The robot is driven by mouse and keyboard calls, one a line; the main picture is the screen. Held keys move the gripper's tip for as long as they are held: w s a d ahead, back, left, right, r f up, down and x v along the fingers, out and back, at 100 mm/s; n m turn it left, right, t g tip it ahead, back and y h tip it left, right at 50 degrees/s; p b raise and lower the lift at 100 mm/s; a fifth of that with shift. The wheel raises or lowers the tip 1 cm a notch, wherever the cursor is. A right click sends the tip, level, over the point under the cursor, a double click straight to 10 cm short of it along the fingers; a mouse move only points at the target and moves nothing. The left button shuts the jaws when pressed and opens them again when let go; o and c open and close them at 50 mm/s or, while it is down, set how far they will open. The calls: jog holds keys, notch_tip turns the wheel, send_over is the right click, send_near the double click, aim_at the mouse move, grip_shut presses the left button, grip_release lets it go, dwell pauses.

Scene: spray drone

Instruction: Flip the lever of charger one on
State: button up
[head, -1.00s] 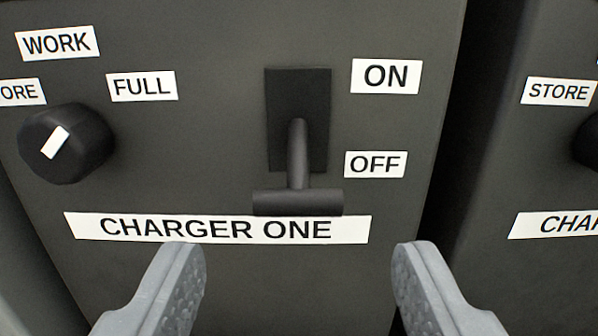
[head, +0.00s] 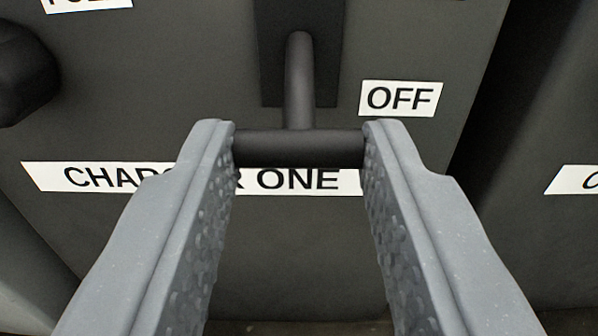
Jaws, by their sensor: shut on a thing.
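The lever of charger one (head: 299,90) is a dark stem with a T-shaped crossbar (head: 299,148), set in a black slot plate (head: 328,55). The stem points down, with the crossbar low, below the level of the OFF label (head: 400,98). My gripper (head: 299,145) is shut on the crossbar, one fingertip at each of its ends. The fingers partly cover the CHARGER ONE label (head: 300,181). The ON label is out of view above.
A dark round knob (head: 22,72) sticks out of the panel at the left edge. A dark gap separates this charger from a neighbouring unit (head: 550,110) on the right. The panel below the label is bare.

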aim_at(299, 70)
jog(key=shift+r+g+p, duration=0.4)
jog(key=shift+r+p, duration=0.1)
jog(key=shift+p, duration=1.2)
jog(key=r+g+p, duration=0.1)
jog(key=g+p, duration=0.1)
jog(key=p, duration=0.5)
jog(key=shift+s+r, duration=0.15)
jog(key=r+g+p, duration=0.1)
jog(key=g+p, duration=0.1)
jog(key=p, duration=0.8)
jog(key=shift+r+g, duration=0.3)
jog(key=shift+r, duration=0.05)
jog(key=g+p, duration=0.1)
jog(key=p, duration=0.2)
jog(key=r+g+p, duration=0.1)
jog(key=p, duration=0.3)
jog(key=shift+w, duration=0.3)
jog(key=shift+w+r+g+y+p, duration=0.2)
jog(key=shift+r+g+y+p, duration=0.1)
jog(key=shift+g+p, duration=0.55)
jog(key=shift+w+r+g, duration=0.1)
jog(key=shift+r+g, duration=0.05)
jog(key=shift+g, duration=0.4)
jog(key=o, duration=1)
jog(key=shift+w, duration=0.1)
jog(key=shift+r, duration=0.1)
